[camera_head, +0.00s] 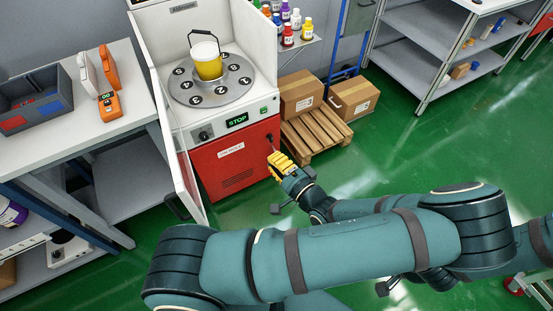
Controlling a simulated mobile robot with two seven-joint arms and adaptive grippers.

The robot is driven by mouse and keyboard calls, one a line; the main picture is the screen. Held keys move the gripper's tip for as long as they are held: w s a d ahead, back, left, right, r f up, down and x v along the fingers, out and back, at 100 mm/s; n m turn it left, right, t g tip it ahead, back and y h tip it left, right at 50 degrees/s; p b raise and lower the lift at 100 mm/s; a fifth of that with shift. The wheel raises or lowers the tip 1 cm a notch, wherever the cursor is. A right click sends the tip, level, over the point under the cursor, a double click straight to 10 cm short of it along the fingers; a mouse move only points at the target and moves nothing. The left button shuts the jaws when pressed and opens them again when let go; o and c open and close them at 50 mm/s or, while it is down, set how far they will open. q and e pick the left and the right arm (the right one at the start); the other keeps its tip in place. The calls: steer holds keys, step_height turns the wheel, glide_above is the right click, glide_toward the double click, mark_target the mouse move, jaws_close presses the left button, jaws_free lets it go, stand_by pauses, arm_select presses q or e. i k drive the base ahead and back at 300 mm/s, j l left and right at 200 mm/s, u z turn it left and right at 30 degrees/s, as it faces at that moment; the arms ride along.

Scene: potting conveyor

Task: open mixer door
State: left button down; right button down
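The mixer (187,128) is a white cabinet with a red lower front. Its door (181,165), a thin white-edged panel, stands swung out at the left side, with a dark handle (177,207) low on it. A yellow bucket (208,65) stands on the grey numbered turntable (236,92) inside the open chamber. My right gripper is not in view.
A workbench (136,93) with a grey bin (38,101) and orange devices is at left. Cardboard boxes (300,91) and a wooden pallet (322,134) stand right of the mixer. Grey shelves (418,41) are at the back right. Green floor is free in between.

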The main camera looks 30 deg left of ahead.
mark_target(185, 185)
steer(key=k, duration=0.85)
steer(key=j+z, duration=0.05)
steer(key=j, duration=0.05)
